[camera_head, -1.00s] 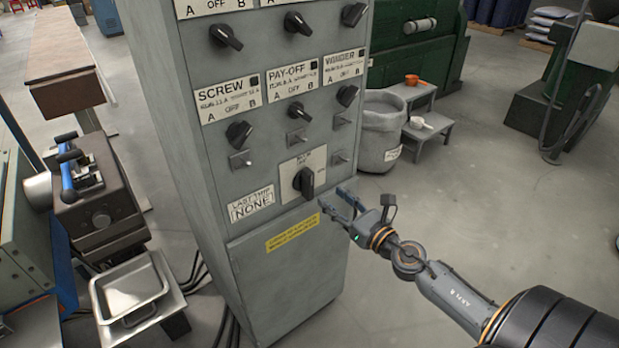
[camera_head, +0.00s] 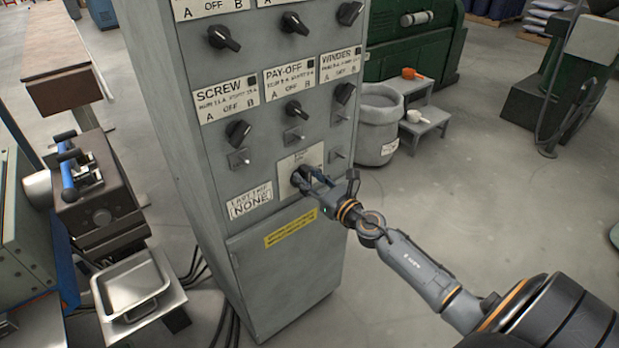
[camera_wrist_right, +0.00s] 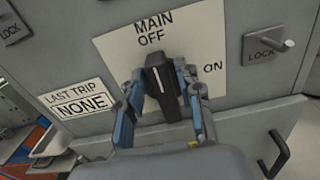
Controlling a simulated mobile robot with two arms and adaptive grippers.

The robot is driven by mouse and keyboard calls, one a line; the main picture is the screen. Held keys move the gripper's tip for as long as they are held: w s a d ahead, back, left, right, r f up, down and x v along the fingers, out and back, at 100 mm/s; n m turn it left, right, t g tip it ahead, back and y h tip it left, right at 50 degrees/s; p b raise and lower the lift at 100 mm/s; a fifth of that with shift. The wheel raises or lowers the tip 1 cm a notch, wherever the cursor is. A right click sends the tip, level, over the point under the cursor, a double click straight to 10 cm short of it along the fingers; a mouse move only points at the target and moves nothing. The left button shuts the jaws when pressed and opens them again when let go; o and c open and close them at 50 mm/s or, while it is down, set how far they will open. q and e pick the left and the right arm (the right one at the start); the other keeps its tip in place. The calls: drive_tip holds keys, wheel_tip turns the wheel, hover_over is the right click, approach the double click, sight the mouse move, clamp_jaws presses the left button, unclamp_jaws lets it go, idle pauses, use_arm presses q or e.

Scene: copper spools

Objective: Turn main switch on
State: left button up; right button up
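The main switch is a black rotary knob (camera_wrist_right: 161,80) on a white plate marked MAIN, OFF and ON. In the right wrist view its white line points up toward OFF, and ON is to its right. In the head view the knob (camera_head: 298,176) is partly hidden by my right gripper (camera_head: 312,178). The right gripper's fingers (camera_wrist_right: 160,88) are open and stand on either side of the knob, very close to it. Whether they touch it is unclear. My left gripper is not in view.
The grey cabinet (camera_head: 290,270) carries several other black knobs, small lock levers (camera_wrist_right: 282,44) and a LAST TRIP NONE label (camera_wrist_right: 80,98). A machine with blue handles (camera_head: 68,185) stands left. A grey bin (camera_head: 378,130) and step stool (camera_head: 425,130) stand behind right.

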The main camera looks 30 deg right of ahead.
clamp_jaws()
drive_tip(key=shift+d+m, duration=0.1)
drive_tip(key=shift+m, duration=0.2)
drive_tip(key=m, duration=0.5)
drive_tip(key=d+f+m, duration=0.1)
drive_tip(key=m, duration=0.5)
drive_tip(key=d+f+m+p, duration=0.1)
drive_tip(key=m, duration=0.5)
drive_tip(key=shift+w+d+f, duration=0.1)
drive_tip(key=shift+m, duration=0.3)
